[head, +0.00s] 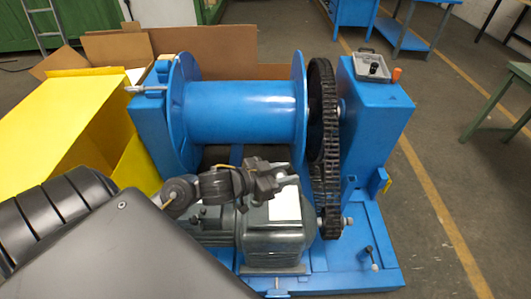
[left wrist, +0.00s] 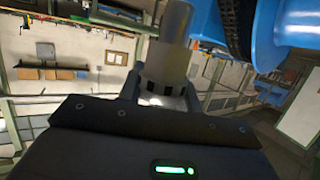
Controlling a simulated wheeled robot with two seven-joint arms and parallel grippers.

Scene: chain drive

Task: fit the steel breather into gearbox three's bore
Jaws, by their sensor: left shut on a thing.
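My left gripper (head: 280,176) is above the dark green-grey gearbox housing (head: 280,240) in front of the blue drum. In the left wrist view it is shut on a grey cylindrical part (left wrist: 172,50), the steel breather by its look, with a narrower upper end and a wider lower body. In the head view the breather is mostly hidden by the fingers. No number shows on the housing, so I cannot tell which gearbox it is. I cannot make out a bore; the arm and gripper cover part of the housing. My right gripper is not in view.
A blue winch drum (head: 245,112) stands behind the housing, with a black chain (head: 327,150) at its right. A grey tray (head: 367,62) holding a dark piece sits on the right blue stand, beside an orange item (head: 397,74). A yellow panel (head: 60,115) stands at left.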

